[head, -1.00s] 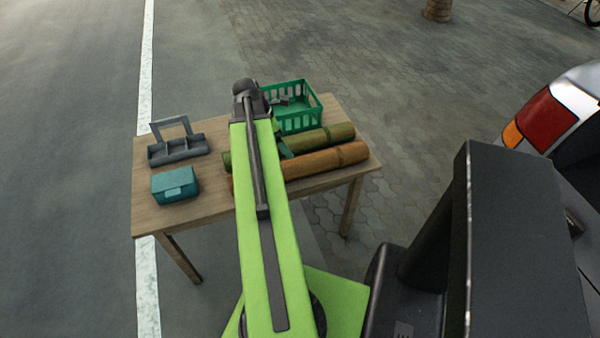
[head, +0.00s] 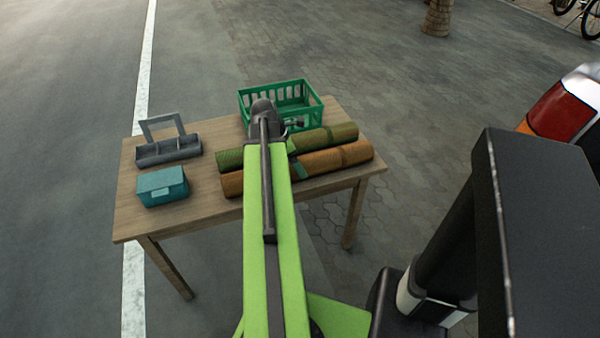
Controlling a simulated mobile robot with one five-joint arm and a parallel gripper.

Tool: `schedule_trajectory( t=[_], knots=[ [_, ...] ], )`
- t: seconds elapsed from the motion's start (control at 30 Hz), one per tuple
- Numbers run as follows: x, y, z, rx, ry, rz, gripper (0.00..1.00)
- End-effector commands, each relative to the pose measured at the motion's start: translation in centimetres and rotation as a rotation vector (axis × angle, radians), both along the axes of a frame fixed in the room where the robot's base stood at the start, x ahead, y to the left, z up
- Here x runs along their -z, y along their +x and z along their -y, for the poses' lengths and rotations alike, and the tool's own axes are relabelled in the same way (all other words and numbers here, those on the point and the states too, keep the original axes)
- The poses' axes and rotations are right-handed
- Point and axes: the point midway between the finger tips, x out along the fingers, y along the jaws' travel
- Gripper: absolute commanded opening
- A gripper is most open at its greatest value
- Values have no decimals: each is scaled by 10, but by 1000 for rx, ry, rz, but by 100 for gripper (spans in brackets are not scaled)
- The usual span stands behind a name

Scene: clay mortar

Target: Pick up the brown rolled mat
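The brown rolled mat (head: 325,162) lies along the near edge of the wooden table (head: 208,193), with the end of my arm crossing over it. Its left end shows to the left of my arm. A green rolled mat (head: 325,138) lies just behind it, roughly parallel. My gripper is at the far end of my green arm, hidden by the arm links; a small green part by the mats may belong to it, but I cannot see its fingers.
A green crate (head: 307,112) stands at the table's back. A grey tool caddy (head: 168,150) and a teal box (head: 162,185) are on the left. Bare tabletop shows around the box. A car's rear (head: 560,112) is at the right.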

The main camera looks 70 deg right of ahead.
Motion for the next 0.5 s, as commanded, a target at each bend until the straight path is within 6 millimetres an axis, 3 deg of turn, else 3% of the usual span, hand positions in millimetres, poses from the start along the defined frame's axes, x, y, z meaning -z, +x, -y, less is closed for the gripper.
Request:
schedule_trajectory(
  t=[0.03,0.2,0.47,0.5],
  knots=[
    [14,-4,0,1,0,0,98],
    [41,-13,5,1,0,0,98],
    [40,-15,7,-1,0,0,98],
    [40,-15,7,-1,0,0,94]
  ],
)
